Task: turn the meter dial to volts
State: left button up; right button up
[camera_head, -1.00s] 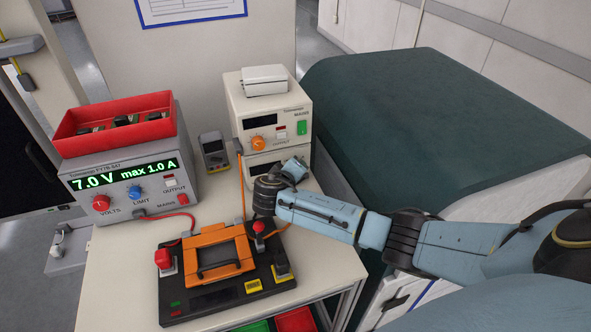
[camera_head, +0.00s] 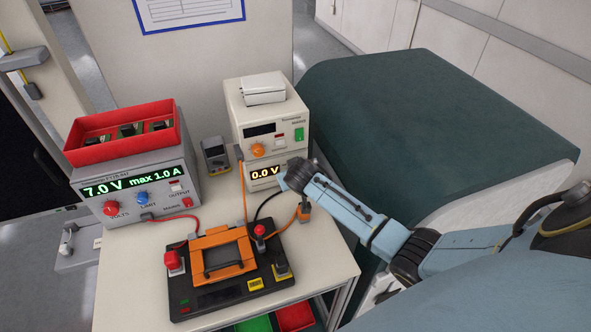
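A small grey handheld meter (camera_head: 215,157) leans upright at the back of the bench, between the two power supplies. Its dial is too small to read. A lower beige unit (camera_head: 265,172) under the right-hand supply has a lit display reading 0.0 V; any dial on it is hidden or too small to tell. My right arm comes in from the right. Its gripper (camera_head: 297,181) is in front of the beige unit's right side, apart from the handheld meter, and its fingers are not clear. My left gripper is out of view.
The left supply (camera_head: 130,187) shows 7.0 V max 1.0 A and carries a red bin (camera_head: 123,158). A black fixture (camera_head: 216,296) with an orange frame stands in front. An orange plug (camera_head: 304,212) is below my wrist. Cables cross the bench (camera_head: 130,290).

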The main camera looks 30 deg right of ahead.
dwell(0.3)
jog(key=o, duration=1)
jog(key=shift+c, duration=0.2)
jog(key=shift+s, duration=0.1)
jog(key=p+v, duration=0.1)
jog(key=v, duration=1.2)
jog(key=shift+s, duration=0.1)
